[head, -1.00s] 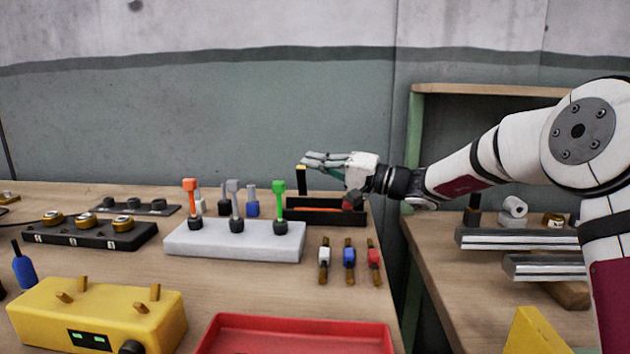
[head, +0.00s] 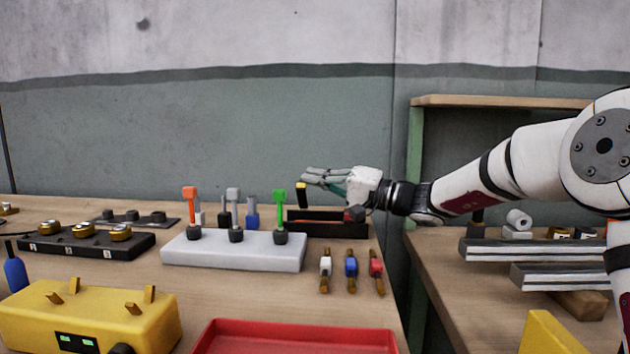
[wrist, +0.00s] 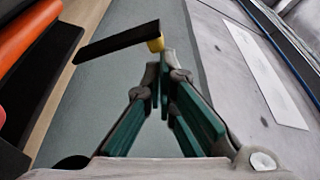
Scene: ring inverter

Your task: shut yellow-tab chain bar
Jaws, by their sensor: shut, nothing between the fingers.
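The chain bar is a black bar (head: 302,197) with a yellow tab (head: 301,185) at its top end. It stands raised at the left end of a low black box (head: 328,229) with an orange inside. My gripper (head: 307,176) is shut and empty, its fingertips at the tab; in the head view I cannot tell whether they touch. In the wrist view the bar (wrist: 115,42) slants up to its yellow tab (wrist: 156,44), just beyond the closed fingertips (wrist: 160,80). The orange inside (wrist: 28,30) shows at the left there.
A grey block (head: 234,252) with orange, grey and green levers stands left of the box. Several small coloured-handled pieces (head: 351,264) lie in front of it. A red tray (head: 293,338) and a yellow unit (head: 90,315) are nearer. A gap separates the right bench (head: 440,262).

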